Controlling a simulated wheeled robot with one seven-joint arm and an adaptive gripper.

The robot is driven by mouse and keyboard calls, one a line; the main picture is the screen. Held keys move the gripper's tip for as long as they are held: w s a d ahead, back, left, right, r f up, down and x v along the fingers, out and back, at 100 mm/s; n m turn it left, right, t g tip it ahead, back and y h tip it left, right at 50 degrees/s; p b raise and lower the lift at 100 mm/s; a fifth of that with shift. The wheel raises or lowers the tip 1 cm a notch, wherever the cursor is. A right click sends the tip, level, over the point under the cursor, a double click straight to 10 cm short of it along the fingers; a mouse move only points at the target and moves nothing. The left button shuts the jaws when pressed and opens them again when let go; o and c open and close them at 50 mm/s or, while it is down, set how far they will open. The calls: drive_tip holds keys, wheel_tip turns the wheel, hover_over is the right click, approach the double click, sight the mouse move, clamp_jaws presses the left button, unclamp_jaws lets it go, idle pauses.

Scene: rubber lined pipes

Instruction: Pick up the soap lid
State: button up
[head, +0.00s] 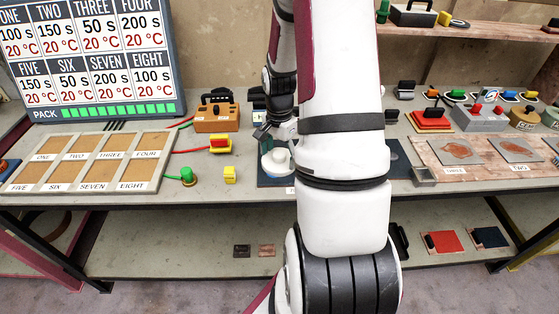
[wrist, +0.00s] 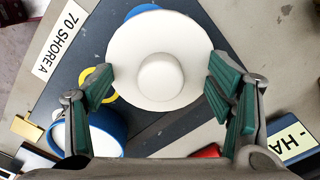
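The soap lid (wrist: 160,38) is a white round disc with a raised round knob in its middle. It lies in the centre of the wrist view, between the two green-padded fingers of my gripper (wrist: 162,68). The fingers are spread about as wide as the lid, with a tip at its left and right edges. I cannot tell whether they press on it. In the head view the white lid (head: 276,163) shows low over the bench mat, just under my gripper (head: 281,132). Part of a blue thing shows behind the lid's far edge.
A blue-rimmed white cup (wrist: 96,132) stands close by the left finger, with a yellow ring (wrist: 104,82) near it. A red thing (wrist: 207,151) lies near the right finger. A yellow block (head: 230,174) and an orange box (head: 217,118) stand left on the bench.

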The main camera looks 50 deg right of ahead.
sight(279, 153)
drive_tip(key=shift+f, duration=0.1)
idle(0.3)
drive_tip(key=shift+r, duration=0.5)
drive_tip(key=c, duration=0.9)
wheel_tip(279, 153, up, 2)
drive_tip(key=shift+r, duration=0.25)
clamp_jaws()
drive_tip(key=s, duration=0.5)
drive_tip(key=s+r, duration=0.1)
drive_tip(key=s, duration=0.4)
drive_tip(key=s+a, duration=0.1)
drive_tip(key=s, duration=0.5)
drive_tip(key=shift+a+r, duration=0.1)
drive_tip(key=shift+r, duration=0.15)
